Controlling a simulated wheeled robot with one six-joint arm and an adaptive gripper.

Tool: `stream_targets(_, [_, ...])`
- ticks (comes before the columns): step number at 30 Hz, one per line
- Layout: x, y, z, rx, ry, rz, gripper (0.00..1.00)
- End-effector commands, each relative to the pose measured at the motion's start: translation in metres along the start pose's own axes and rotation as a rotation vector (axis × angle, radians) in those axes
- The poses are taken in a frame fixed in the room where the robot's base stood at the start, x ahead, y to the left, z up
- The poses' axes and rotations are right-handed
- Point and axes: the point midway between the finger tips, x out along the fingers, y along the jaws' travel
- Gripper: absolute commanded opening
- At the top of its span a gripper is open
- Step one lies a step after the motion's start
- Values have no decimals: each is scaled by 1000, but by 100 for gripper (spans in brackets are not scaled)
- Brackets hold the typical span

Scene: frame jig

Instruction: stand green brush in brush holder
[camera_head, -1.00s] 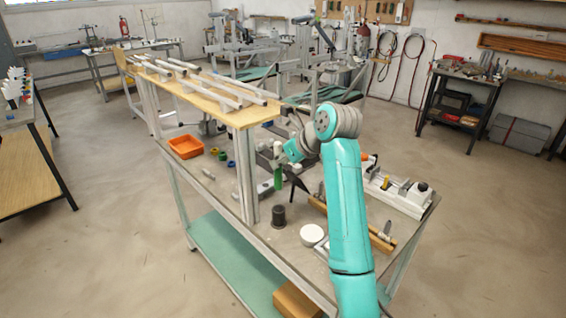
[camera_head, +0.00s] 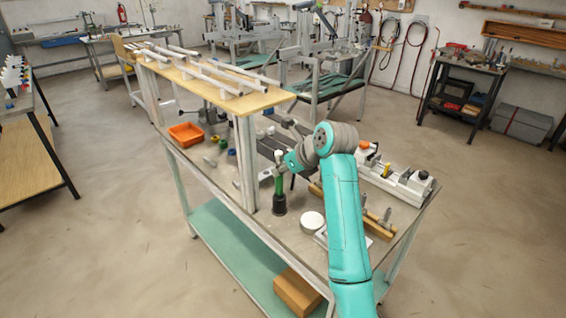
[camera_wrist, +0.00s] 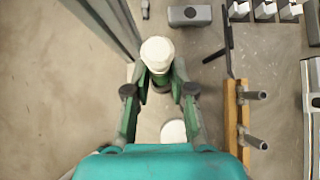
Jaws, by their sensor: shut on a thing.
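The green brush (camera_head: 278,186) is upright with its white end (camera_head: 279,156) on top. My gripper (camera_wrist: 159,78) is shut on it, with one finger on either side in the wrist view. The white end (camera_wrist: 157,54) faces the wrist camera and covers much of the brush below. The dark, cup-like brush holder (camera_head: 279,206) stands on the bench directly under the brush in the head view. The brush's lower end meets the holder's top there; how far inside it is I cannot tell. In the wrist view the holder is mostly hidden behind brush and fingers.
A white disc (camera_head: 312,220) lies close to the holder's right. A wooden bar with pegs (camera_head: 377,223) lies further right. A raised wooden shelf (camera_head: 262,100) and its post (camera_head: 246,165) stand close at left. An orange bin (camera_head: 186,134) sits at the far left of the bench.

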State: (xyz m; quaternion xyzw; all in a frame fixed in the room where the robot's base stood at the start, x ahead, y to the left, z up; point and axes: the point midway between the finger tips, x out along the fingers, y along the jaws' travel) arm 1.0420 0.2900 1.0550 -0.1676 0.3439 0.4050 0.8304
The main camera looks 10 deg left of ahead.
Motion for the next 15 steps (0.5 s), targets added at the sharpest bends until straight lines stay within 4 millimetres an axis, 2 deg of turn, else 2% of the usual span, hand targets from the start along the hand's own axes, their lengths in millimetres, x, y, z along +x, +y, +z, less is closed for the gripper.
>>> stream_targets(15, [24, 0, -24, 0, 0, 0, 0])
